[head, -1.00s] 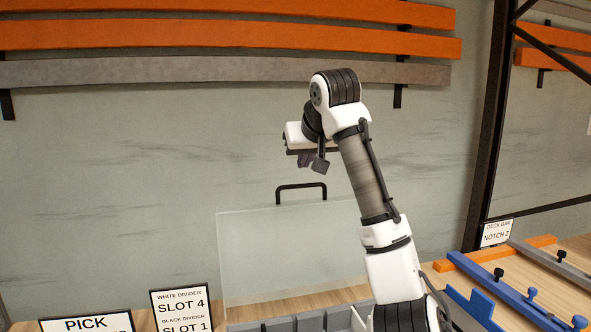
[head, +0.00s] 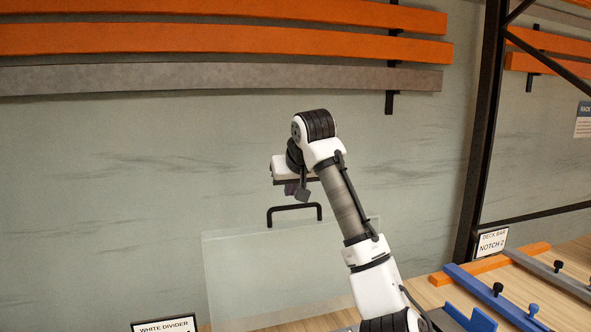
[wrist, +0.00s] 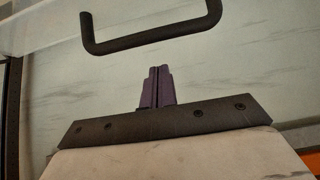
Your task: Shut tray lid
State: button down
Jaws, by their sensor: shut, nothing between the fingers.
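The tray lid (head: 270,275) is a clear panel standing up and open in the head view. Its black bar handle (head: 294,208) rises from the top edge. My gripper (head: 293,190) is just above the handle in the head view, partly hidden by my own wrist. In the wrist view my gripper's purple fingers (wrist: 157,87) are shut together and empty. The handle (wrist: 150,40) crosses the top of the wrist view, apart from the fingertips. The tray itself is almost wholly hidden below the frame and behind my arm.
A sign about the white divider (head: 165,325) stands at the bottom left. Blue bars (head: 490,292) and an orange bar (head: 480,268) lie on the table at the right. A dark rack post (head: 483,130) rises behind them. Orange beams (head: 220,35) hang on the wall.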

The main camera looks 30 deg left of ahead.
jog(key=shift+s+d+f+p, duration=0.55)
jog(key=shift+d+f, duration=0.1)
jog(key=shift+s+d+f, duration=0.1)
jog(key=shift+s+d, duration=0.25)
jog(key=shift+s, duration=0.05)
